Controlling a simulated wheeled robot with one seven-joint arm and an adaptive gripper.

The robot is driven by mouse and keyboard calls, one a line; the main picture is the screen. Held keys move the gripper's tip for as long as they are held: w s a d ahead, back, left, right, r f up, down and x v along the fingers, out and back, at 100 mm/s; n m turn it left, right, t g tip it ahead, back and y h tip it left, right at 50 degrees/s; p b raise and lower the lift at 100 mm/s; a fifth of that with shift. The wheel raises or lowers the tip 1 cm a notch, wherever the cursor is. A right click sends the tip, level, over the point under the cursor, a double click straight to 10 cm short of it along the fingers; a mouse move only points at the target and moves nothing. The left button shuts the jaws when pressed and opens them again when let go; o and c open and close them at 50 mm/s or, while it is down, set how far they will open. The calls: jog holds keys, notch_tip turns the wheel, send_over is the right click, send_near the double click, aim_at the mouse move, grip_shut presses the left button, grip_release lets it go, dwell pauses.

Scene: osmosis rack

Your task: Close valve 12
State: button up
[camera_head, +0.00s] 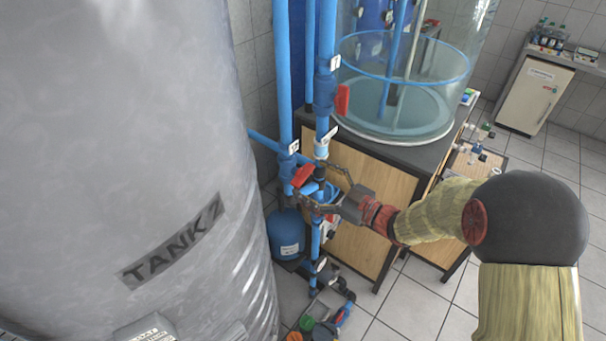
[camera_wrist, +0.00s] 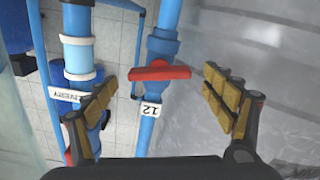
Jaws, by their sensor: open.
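Valve 12 has a red lever handle (camera_wrist: 160,73) on a blue pipe, with a white "12" tag (camera_wrist: 149,108) just below it in the wrist view. The handle lies crosswise to its pipe in that view. My gripper (camera_wrist: 160,88) is open, with one finger to each side of the handle and clear gaps between. In the head view, my gripper (camera_head: 306,186) is at the blue pipes, close to a red handle (camera_head: 303,175) that appears to be the same one. The fingers partly cover the pipes there.
A large grey tank (camera_head: 120,130) stands close on the left. Another red valve handle (camera_head: 342,100) is higher on the neighbouring pipe. A clear cylindrical vessel (camera_head: 400,90) stands on a dark-topped wooden cabinet (camera_head: 345,215) behind.

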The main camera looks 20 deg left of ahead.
aim_at(307, 176)
jog(key=shift+x, duration=1.8)
jog(key=shift+c, duration=0.4)
jog(key=c, duration=1.1)
jog(key=shift+r+m+p, duration=0.1)
jog(key=shift+m+p, duration=0.65)
jog(key=shift+m, duration=0.65)
jog(key=o, duration=1.1)
jog(key=shift+o, duration=0.4)
